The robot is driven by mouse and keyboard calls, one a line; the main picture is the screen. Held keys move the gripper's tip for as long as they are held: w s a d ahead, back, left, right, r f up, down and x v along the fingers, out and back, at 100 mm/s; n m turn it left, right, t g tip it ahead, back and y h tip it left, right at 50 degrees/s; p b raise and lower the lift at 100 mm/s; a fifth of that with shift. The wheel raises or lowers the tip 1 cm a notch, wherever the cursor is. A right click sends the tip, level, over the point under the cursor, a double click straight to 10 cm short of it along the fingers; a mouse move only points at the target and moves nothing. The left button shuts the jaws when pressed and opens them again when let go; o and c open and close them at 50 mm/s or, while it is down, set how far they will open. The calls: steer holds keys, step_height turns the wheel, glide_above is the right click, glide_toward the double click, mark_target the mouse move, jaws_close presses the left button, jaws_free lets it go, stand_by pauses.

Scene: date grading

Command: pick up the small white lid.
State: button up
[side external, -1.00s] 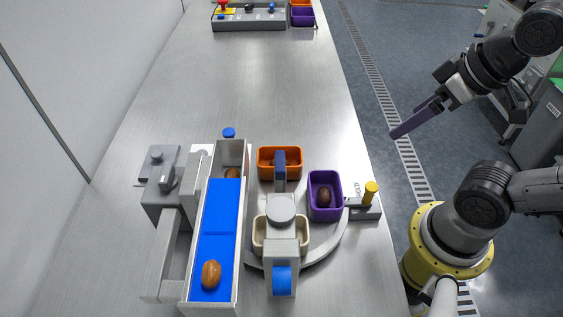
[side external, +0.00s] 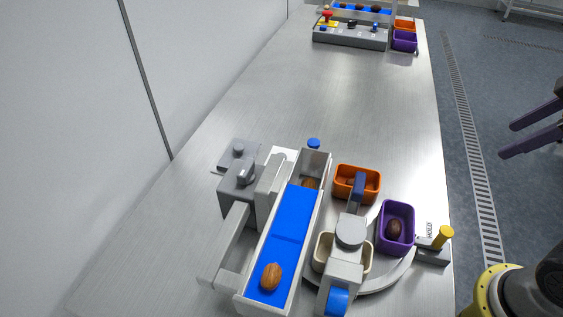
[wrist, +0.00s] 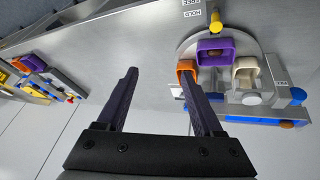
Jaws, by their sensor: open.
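My gripper shows at the right edge of the side view (side external: 508,139), with two dark purple fingers apart and empty, in the air beyond the table's right edge. The wrist view also shows my gripper (wrist: 158,73) open, with nothing between the fingers. I cannot make out a small white lid with certainty. A whitish flat patch (side external: 282,155) shows behind the blue belt's channel, partly hidden, and I cannot tell what it is. A light grey round cap (side external: 350,231) sits on the device over the turntable; it also shows in the wrist view (wrist: 252,98).
A blue belt (side external: 286,238) carries a brown date (side external: 271,276). Orange (side external: 343,194), purple (side external: 383,232) and cream (side external: 319,254) bins stand on a round turntable. A yellow-knobbed lever (side external: 444,237) is at the table edge. A control box (side external: 350,37) stands far back. The table's middle is clear.

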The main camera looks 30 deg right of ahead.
steer(key=w+a+r+n, duration=0.2)
steer(key=w+r+n, duration=0.3)
steer(key=w+r, duration=0.25)
steer(key=w+a+n+g, duration=0.2)
steer(key=w+a+n, duration=0.15)
steer(key=w, duration=0.55)
steer(key=w+a+n+g, duration=0.1)
steer(key=w+a+n, duration=0.2)
steer(key=w+a, duration=0.35)
steer(key=w+a+f+n+g, duration=0.2)
steer(key=w+a+f+n, duration=0.1)
steer(key=w+a+f, duration=0.7)
steer(key=shift+g, duration=0.3)
steer(key=f, duration=0.9)
steer(key=a+f, duration=0.1)
steer(key=f, duration=0.3)
steer(key=shift+s+a+f, duration=0.1)
steer(key=shift+f, duration=2.95)
